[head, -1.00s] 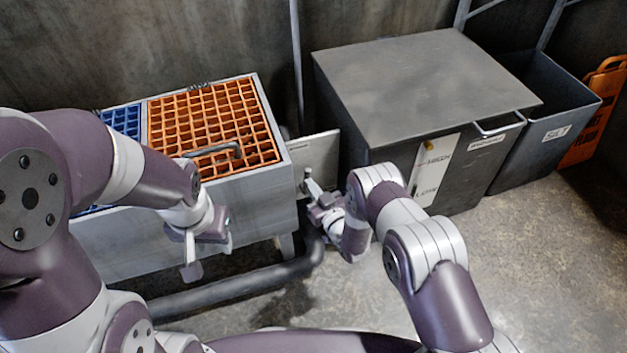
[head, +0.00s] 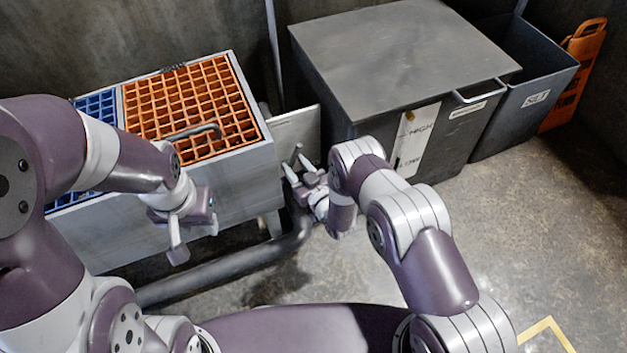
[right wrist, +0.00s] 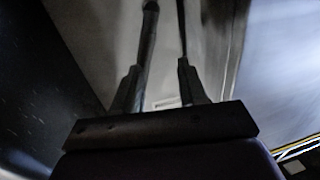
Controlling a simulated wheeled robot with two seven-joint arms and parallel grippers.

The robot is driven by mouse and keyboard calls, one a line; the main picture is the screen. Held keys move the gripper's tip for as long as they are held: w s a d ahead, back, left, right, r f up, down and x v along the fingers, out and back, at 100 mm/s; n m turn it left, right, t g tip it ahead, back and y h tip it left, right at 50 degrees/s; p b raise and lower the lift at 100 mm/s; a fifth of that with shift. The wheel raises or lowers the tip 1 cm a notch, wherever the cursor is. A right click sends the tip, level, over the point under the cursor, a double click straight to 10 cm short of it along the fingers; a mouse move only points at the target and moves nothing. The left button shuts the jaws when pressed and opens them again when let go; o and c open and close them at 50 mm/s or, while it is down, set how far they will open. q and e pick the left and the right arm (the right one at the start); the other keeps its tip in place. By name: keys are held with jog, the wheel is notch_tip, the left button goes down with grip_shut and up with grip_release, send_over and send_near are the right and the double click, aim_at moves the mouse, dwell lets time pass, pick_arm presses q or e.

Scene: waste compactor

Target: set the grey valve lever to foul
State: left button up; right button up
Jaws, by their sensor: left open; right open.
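The grey valve lever (head: 298,149) shows only as a small light tip in front of the pale plate, beside the grey tank's right end. The rest of it is hidden by my right gripper (head: 297,167), which is open right at it; contact cannot be told. In the right wrist view the two fingers of my right gripper (right wrist: 158,90) stand apart, and a dark rod (right wrist: 148,35), perhaps the lever, shows beyond them. My left gripper (head: 190,228) is open and empty in front of the tank. No "foul" mark is readable.
The grey tank (head: 235,185) carries orange grating (head: 190,100) and blue grating (head: 100,106). A pale plate (head: 300,128) stands at its right. A dark pipe (head: 225,278) runs along the floor. A lidded grey bin (head: 405,55) and an open bin (head: 535,100) stand right.

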pick_arm(q)
jog(key=shift+w+a+r+p, duration=0.15)
jog(key=shift+w+r+p, duration=0.1)
jog(key=shift+r+p, duration=0.55)
jog(key=shift+w+a+r+p, duration=0.15)
jog(key=shift+w+r+p, duration=0.05)
jog(key=shift+r+p, duration=0.6)
jog(key=shift+w+a+r+p, duration=0.15)
jog(key=shift+w+r+p, duration=0.1)
jog(key=shift+r+p, duration=0.55)
pick_arm(e)
jog(key=v, duration=1.3)
jog(key=shift+s+f, duration=0.2)
jog(key=shift+f, duration=0.3)
pick_arm(q)
jog(key=shift+f, duration=0.2)
pick_arm(e)
jog(key=shift+d, duration=0.1)
pick_arm(q)
jog(key=shift+r, duration=0.1)
jog(key=shift+s, duration=0.1)
